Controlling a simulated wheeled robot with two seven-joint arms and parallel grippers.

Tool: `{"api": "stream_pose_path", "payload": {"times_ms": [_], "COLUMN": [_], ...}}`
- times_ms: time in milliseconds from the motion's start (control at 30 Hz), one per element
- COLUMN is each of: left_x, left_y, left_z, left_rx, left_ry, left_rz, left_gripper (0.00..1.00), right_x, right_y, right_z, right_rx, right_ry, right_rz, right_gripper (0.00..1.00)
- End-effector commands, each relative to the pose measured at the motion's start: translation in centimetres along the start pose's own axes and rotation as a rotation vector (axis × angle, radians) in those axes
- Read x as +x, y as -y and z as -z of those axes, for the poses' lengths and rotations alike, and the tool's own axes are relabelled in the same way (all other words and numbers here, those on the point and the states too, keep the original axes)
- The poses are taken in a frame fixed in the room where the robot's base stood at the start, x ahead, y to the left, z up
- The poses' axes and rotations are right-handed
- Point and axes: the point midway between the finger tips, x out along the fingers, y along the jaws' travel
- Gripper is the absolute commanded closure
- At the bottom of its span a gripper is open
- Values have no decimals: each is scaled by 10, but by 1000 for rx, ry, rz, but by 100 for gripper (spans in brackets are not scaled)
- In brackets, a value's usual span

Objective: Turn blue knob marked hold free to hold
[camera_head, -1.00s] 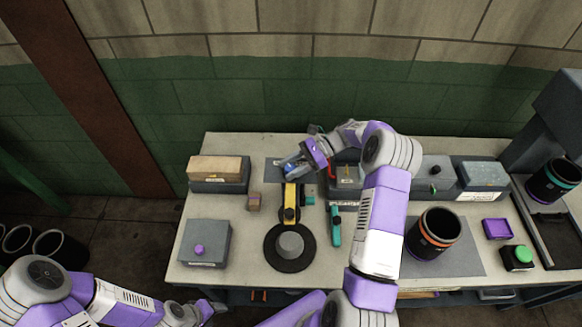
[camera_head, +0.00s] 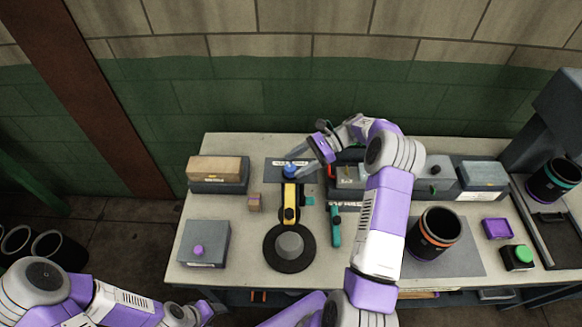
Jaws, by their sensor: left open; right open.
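The blue knob (camera_head: 290,170) sits on a dark plate (camera_head: 272,173) at the back middle of the table, at the far end of a yellow bar (camera_head: 290,200). A small white label lies beside the knob, too small to read. My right gripper (camera_head: 305,170) is open just to the right of the knob, its fingers apart from it as far as I can see. My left gripper (camera_head: 205,310) is low at the front left, off the table's front edge, open and empty.
A black disc with a grey hub (camera_head: 289,247) lies in front of the yellow bar. A teal-handled tool (camera_head: 335,228) lies beside my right arm. A grey box with a purple knob (camera_head: 204,243) and a wooden block (camera_head: 214,168) stand left. A black cylinder (camera_head: 434,232) stands right.

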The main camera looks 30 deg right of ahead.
Motion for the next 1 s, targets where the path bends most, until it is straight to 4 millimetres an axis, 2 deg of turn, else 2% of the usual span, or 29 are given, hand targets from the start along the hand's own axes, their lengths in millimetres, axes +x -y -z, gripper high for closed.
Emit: {"api": "stream_pose_path", "payload": {"times_ms": [100, 300, 1000], "left_x": [4, 5, 5], "left_y": [1, 2, 2], "left_z": [0, 0, 0], "left_rx": [0, 0, 0], "left_ry": [0, 0, 0], "left_rz": [0, 0, 0], "left_gripper": [44, 44, 44], "right_x": [-22, -42, -45], "right_y": [0, 0, 0], "right_z": [2, 1, 0], "right_rx": [-2, -1, 0], "right_ry": [-2, 0, 0], "right_rz": [2, -1, -2], "right_gripper": [33, 33, 33]}}
